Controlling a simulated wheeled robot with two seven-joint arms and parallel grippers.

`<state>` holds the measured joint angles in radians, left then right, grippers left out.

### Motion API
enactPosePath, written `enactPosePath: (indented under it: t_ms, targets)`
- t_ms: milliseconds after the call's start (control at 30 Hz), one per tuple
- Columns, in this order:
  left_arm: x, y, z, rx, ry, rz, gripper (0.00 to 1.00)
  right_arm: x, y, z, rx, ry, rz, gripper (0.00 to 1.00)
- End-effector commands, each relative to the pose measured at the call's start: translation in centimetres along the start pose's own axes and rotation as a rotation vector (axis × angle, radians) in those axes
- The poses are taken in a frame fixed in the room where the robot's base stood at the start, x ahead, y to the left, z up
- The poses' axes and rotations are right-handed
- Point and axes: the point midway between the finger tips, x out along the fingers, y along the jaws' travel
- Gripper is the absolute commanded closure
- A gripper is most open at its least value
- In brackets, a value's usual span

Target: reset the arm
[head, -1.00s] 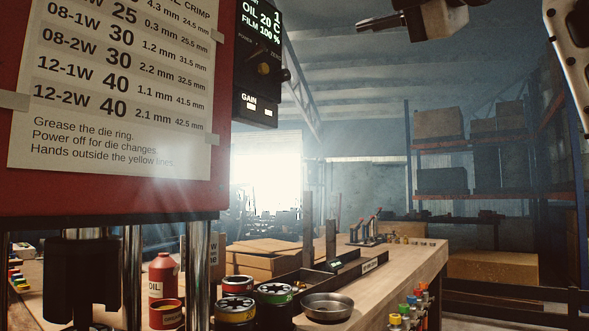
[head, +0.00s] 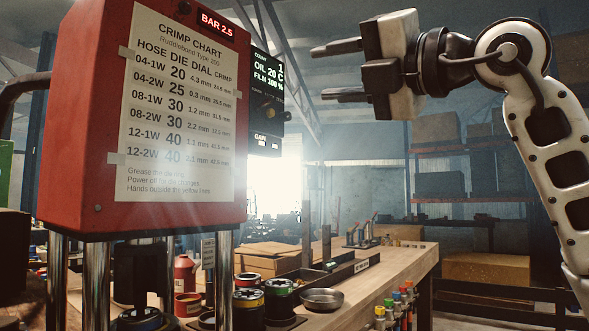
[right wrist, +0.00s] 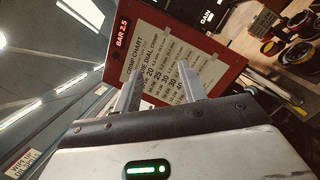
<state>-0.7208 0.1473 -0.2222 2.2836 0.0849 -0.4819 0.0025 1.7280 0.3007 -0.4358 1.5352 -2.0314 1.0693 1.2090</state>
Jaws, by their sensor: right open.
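My right gripper (head: 338,72) is raised at the upper right of the head view, its two dark fingers pointing left, open and empty. In the right wrist view its fingers (right wrist: 160,92) stand apart with nothing between them, and the crimp chart (right wrist: 168,68) shows beyond them. The red crimper (head: 75,120) stands at the left in the head view with the crimp chart (head: 180,110) on its front. The gripper is to the right of the crimper and apart from it. My left gripper does not show in either view.
The wooden bench (head: 400,262) runs back below the crimper. On it are a metal bowl (head: 322,299), a red oil bottle (head: 184,274), several die cans and cardboard (head: 262,255). Small coloured-capped bottles (head: 397,305) line its right edge. Shelves (head: 470,150) stand behind. The air around the right gripper looks clear.

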Motion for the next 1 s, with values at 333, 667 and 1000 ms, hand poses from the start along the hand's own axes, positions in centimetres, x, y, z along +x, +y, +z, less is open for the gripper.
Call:
enactPosePath:
  t_ms: [333,667,1000]
  targets:
    - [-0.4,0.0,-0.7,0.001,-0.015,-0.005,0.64,2.3,-8.5,-6.8,0.291,0.224,0.225,0.59]
    - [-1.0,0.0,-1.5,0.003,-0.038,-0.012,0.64,-1.8,-21.7,-12.3,0.971,0.071,0.497,0.59]
    - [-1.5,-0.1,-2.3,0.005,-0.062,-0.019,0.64,-12.7,-39.9,-21.8,1.681,-0.542,0.285,0.59]
